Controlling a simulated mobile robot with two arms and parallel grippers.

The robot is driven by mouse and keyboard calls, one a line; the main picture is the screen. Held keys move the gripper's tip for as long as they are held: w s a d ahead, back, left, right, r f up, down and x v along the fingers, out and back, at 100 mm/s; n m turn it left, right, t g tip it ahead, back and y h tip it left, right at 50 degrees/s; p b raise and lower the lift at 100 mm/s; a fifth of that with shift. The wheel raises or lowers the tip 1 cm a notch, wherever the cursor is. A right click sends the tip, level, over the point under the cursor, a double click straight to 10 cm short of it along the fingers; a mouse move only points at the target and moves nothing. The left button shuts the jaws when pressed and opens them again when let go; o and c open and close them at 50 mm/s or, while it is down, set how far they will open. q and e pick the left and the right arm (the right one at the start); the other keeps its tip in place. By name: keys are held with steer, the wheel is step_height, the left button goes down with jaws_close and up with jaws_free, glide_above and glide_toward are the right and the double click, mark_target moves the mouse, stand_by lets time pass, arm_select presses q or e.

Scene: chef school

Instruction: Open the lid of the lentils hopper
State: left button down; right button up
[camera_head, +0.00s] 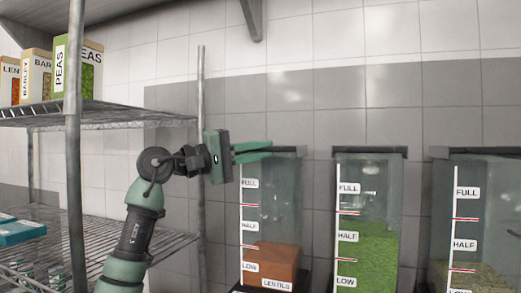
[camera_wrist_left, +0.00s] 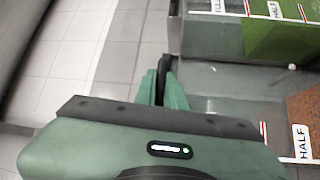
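My right gripper is out of view.
A green-filled hopper (camera_head: 367,240) and another hopper (camera_head: 475,230) stand to the right. A wire shelf (camera_head: 120,117) with boxes such as the peas box (camera_head: 90,70) is at the left, its post near my arm. The space above the hoppers is clear.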

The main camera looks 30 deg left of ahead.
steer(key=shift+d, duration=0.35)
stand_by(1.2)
